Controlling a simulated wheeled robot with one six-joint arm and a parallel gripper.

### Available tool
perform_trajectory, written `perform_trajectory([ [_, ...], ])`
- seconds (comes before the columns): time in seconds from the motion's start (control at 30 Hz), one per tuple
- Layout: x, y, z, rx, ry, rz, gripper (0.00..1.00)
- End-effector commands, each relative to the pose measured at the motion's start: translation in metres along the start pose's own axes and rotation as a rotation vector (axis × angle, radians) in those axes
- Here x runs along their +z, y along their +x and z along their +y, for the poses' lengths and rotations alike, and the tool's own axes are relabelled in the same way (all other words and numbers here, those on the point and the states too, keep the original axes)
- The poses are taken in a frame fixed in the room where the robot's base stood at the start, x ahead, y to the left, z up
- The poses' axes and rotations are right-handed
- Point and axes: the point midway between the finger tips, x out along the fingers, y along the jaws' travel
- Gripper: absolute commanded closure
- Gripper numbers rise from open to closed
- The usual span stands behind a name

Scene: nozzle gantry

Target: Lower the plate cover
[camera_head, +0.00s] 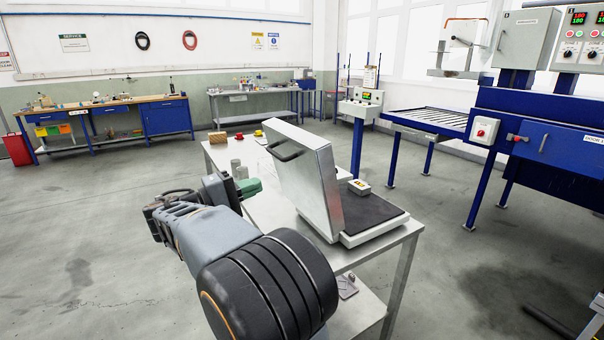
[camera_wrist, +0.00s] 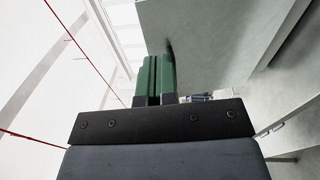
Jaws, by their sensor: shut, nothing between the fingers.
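The plate cover (camera_head: 310,180) is a silver metal lid standing raised, nearly upright and tilted a little, with a dark bar handle (camera_head: 286,150) on its left face. It stands at the left side of a light base (camera_head: 376,234) with a dark flat plate (camera_head: 378,210) that lies uncovered. My gripper (camera_head: 250,187) is left of the cover in the head view, apart from the handle in the picture. Its green fingers (camera_wrist: 155,78) are together and empty in the wrist view. A large grey surface (camera_wrist: 220,40) beyond them is probably the cover.
The cover's base sits on a metal table (camera_head: 245,160). A small white box with a yellow top (camera_head: 359,187) is beside the dark plate. Grey cylinders (camera_head: 236,168), a wooden block (camera_head: 217,137) and small yellow and red items stand farther back. A blue machine (camera_head: 555,150) is at right.

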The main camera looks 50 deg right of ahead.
Motion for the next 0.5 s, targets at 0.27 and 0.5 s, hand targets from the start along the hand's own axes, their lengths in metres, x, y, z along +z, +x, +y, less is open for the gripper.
perform_trajectory([
  [0.27,-0.008,0.015,0.012,0.131,0.045,-0.045,1.00],
  [0.5,-0.005,0.059,0.019,0.130,0.044,-0.046,1.00],
])
